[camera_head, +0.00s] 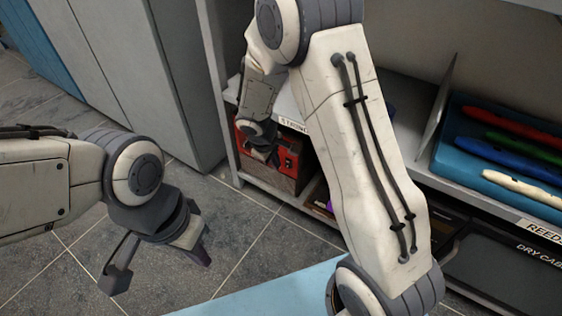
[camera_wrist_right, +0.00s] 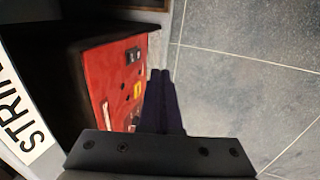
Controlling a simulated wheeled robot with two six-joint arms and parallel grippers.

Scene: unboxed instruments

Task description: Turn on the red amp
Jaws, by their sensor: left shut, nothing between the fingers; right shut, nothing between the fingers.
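The red amp (camera_head: 292,163) sits on the lower shelf of the rack, under a label partly hidden by my right arm. In the right wrist view its red front panel (camera_wrist_right: 103,72) fills the left-centre. A black switch (camera_wrist_right: 133,56), a yellow part (camera_wrist_right: 137,90) and small dark knobs show on it. My right gripper (camera_head: 275,158) is in front of the amp; its shut fingers (camera_wrist_right: 160,75) are just beside the panel, and I cannot tell whether they touch it. My left gripper (camera_head: 200,256) is shut and empty over the floor, away from the amp.
A shelf edge with a label (camera_wrist_right: 22,130) is close to the amp. Right of it are a blue tray (camera_head: 470,172) of coloured pieces and a dark dry cabinet (camera_head: 500,265). A grey cabinet (camera_head: 165,70) stands left. Tiled floor (camera_head: 255,240) is open in front.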

